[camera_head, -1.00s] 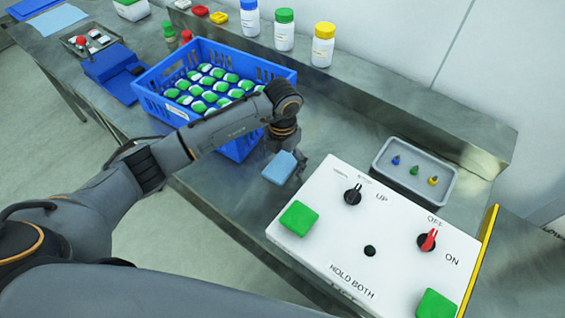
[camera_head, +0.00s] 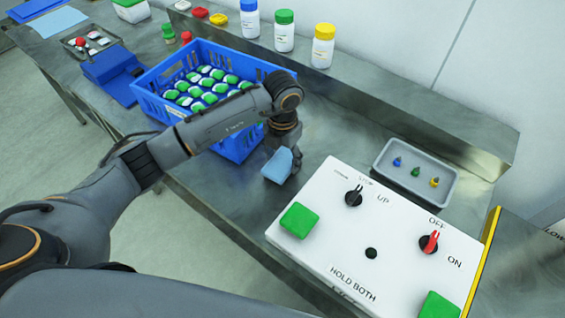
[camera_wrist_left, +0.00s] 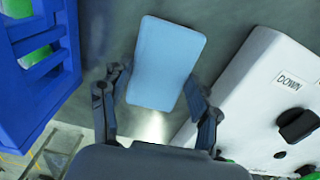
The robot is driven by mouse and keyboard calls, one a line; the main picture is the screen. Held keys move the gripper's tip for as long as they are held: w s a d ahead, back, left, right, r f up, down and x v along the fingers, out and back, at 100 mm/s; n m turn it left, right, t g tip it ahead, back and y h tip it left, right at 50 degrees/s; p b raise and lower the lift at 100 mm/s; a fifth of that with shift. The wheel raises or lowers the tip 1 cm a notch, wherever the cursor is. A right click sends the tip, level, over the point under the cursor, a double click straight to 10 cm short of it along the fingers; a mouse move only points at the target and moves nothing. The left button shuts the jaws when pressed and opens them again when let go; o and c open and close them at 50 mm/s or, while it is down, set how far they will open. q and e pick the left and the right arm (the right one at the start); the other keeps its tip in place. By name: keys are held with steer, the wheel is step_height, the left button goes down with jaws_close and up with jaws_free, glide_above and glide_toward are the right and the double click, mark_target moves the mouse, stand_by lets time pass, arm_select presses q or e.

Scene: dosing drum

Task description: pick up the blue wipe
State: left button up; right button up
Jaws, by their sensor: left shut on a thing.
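The blue wipe (camera_head: 277,166) is a light blue, flat, rounded rectangle. It is between the blue crate and the white control box. My left gripper (camera_head: 293,163) reaches down over the steel table and is shut on the wipe. In the left wrist view the wipe (camera_wrist_left: 166,62) sits between the two fingers (camera_wrist_left: 158,100), which touch its sides near its lower end. In the head view the fingers are partly hidden behind the wipe. My right gripper is not in view.
A blue crate (camera_head: 165,107) with green-and-white pieces stands left of the wipe. A white control box (camera_head: 330,215) with green buttons and knobs is close on the right. A grey tray (camera_head: 447,190) lies behind the box. Capped bottles (camera_head: 284,36) stand on the rear ledge.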

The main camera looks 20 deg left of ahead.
arm_select(q)
steer(key=s+r, duration=0.1)
steer(key=r, duration=0.1)
steer(key=s+d+r+b, duration=0.1)
steer(key=s+r, duration=0.1)
steer(key=r, duration=0.1)
steer(key=s+r+b, duration=0.1)
steer(key=s+r, duration=0.1)
steer(key=shift+s+d+r, duration=0.1)
steer(key=shift+d+r, duration=0.1)
steer(key=shift+d, duration=0.15)
steer(key=s+d+r, duration=0.2)
steer(key=s+r, duration=0.1)
steer(key=s, duration=0.5)
steer(key=shift+d+r+b, duration=0.25)
steer(key=shift+r+b, duration=0.15)
steer(key=o, duration=0.3)
steer(key=c, duration=0.5)
steer(key=shift+s, duration=0.1)
